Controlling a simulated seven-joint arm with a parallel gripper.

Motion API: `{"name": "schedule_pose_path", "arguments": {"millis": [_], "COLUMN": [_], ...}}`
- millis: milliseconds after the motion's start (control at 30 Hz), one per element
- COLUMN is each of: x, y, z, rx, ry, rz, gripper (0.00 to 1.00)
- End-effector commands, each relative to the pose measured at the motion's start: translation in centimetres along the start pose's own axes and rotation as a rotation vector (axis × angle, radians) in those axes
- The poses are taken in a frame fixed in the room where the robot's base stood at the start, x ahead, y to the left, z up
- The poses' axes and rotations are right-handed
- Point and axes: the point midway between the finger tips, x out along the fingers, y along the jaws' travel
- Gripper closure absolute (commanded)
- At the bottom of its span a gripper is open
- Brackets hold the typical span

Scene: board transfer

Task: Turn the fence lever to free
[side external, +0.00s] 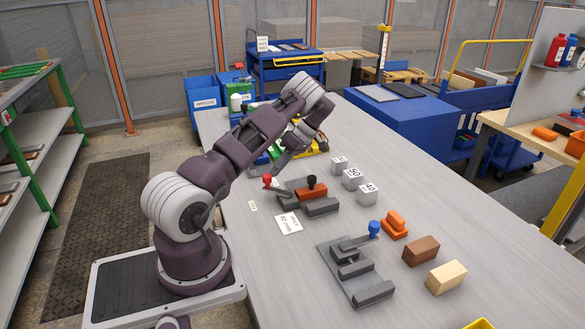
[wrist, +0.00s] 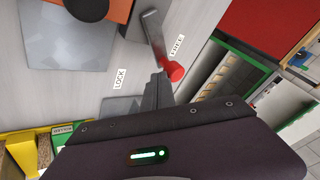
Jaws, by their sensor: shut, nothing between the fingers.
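The fence lever is a grey bar (wrist: 153,36) with a red knob (wrist: 173,72) in the wrist view. The knob end lies close to the FREE label (wrist: 177,45), and the LOCK label (wrist: 119,78) is farther off to the left. In the side view the red knob (side external: 267,179) stands at the left end of the dark grey fixture (side external: 292,189). My gripper (wrist: 158,86) is shut and empty, with its fingertips right beside the knob on the LOCK side. I cannot tell whether they touch it. It also shows in the side view (side external: 278,172), partly hidden.
A second fixture with a blue knob (side external: 374,228), an orange piece (side external: 394,225) and two wooden blocks (side external: 421,250) lie nearer the front. A printed card (side external: 289,223) lies flat.

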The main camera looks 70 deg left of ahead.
Motion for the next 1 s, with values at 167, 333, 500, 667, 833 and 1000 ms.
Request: {"name": "schedule_pose_path", "arguments": {"millis": [167, 333, 500, 667, 833, 1000], "x": [0.6, 1.1, 1.4, 1.5, 1.6, 1.7], "y": [-0.8, -1.5, -2.1, -2.4, -2.6, -2.7], "z": [-0.3, -0.4, -0.4, -0.4, -0.4, -0.3], "rx": [-0.126, -0.229, -0.308, -0.357, -0.388, -0.398], "ry": [-0.066, -0.120, -0.163, -0.189, -0.205, -0.210], "rz": [-0.068, -0.123, -0.164, -0.191, -0.207, -0.213], "gripper": [1.00, 1.00, 1.00, 1.00, 1.00, 1.00]}}
